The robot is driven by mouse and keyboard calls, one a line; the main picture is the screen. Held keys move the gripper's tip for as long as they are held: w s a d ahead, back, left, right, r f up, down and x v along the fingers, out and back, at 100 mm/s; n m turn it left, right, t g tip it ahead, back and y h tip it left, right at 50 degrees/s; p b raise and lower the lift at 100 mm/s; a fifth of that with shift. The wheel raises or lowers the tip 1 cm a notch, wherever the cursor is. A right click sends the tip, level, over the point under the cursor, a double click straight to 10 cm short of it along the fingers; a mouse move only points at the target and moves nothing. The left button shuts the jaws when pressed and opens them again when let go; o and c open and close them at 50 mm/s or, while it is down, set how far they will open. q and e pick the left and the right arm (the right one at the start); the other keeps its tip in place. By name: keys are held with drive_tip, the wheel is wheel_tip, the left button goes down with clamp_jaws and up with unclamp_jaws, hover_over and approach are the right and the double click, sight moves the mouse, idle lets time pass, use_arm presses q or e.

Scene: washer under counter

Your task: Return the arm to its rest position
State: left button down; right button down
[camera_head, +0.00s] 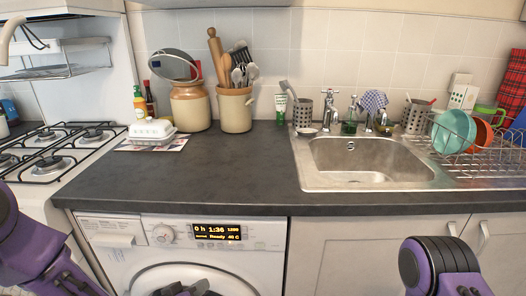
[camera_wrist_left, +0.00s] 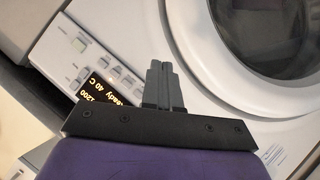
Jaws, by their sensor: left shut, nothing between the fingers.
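My left gripper (camera_head: 184,289) is at the bottom edge of the head view, in front of the washing machine (camera_head: 262,236). Only its top shows there. In the left wrist view my left gripper (camera_wrist_left: 162,88) has its two grey fingers shut together with nothing between them. It is in front of the washer panel, between the lit display (camera_wrist_left: 113,88) and the round door (camera_wrist_left: 271,35). The door looks shut; its lower part is out of the head view. A purple and black part of my right arm (camera_head: 440,268) shows at the lower right; its gripper is out of view.
The dark counter (camera_head: 230,170) is above the washer, with a clear middle. A gas stove (camera_head: 52,150) stands at the left. A sink (camera_head: 365,160) and a dish rack (camera_head: 470,142) are at the right. Utensil pots (camera_head: 235,112) and a white butter dish (camera_head: 152,130) stand at the back.

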use_arm(q)
drive_tip(key=s+a+f+n+g+y+p, duration=0.1)
drive_tip(key=s+a+f, duration=0.3)
drive_tip(key=s, duration=0.4)
drive_tip(key=s+a+f+n+g+y+p, duration=0.1)
drive_tip(key=s+a+f+g+y, duration=0.3)
drive_tip(key=s, duration=0.4)
drive_tip(key=s+a+f+n+g+y+p, duration=0.2)
drive_tip(key=s+a+f, duration=0.3)
drive_tip(key=s, duration=0.4)
drive_tip(key=shift+f+g+y+p, duration=0.4)
drive_tip(key=shift+g+y, duration=0.2)
drive_tip(key=shift+y, duration=0.1)
drive_tip(key=shift+s+a, duration=0.1)
